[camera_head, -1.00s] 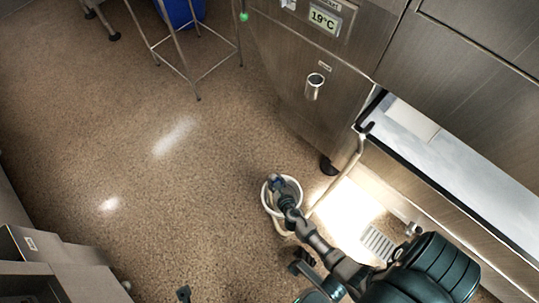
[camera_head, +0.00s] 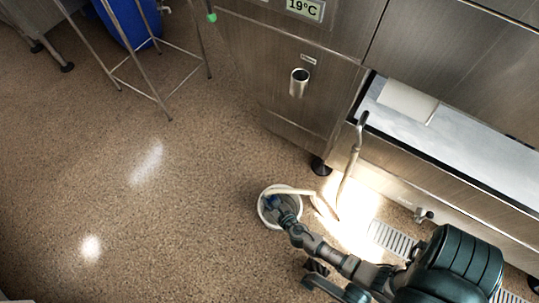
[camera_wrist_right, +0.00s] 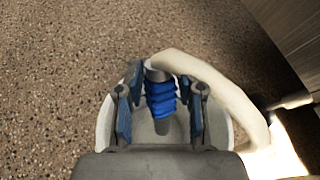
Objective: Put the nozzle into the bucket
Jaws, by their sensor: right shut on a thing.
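The white bucket (camera_head: 262,210) stands on the floor, lower middle of the head view. Its pale rim also shows behind the fingers in the right wrist view (camera_wrist_right: 104,124). The blue ribbed nozzle (camera_wrist_right: 160,98) is between the fingers of my right gripper (camera_wrist_right: 160,118), over the bucket's opening. My right gripper (camera_head: 273,203) is shut on it, and its tip points down toward the bucket's inside. A cream hose (camera_wrist_right: 215,85) bends from the nozzle over the rim to the right. How deep the nozzle sits is hard to tell.
A steel cabinet with a small metal cup (camera_head: 299,82) and a counter (camera_head: 430,125) stand right of the bucket. A floor drain grate (camera_head: 392,238) lies below the counter. A blue bin (camera_head: 128,20) stands in a metal frame at upper left. The left floor is open.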

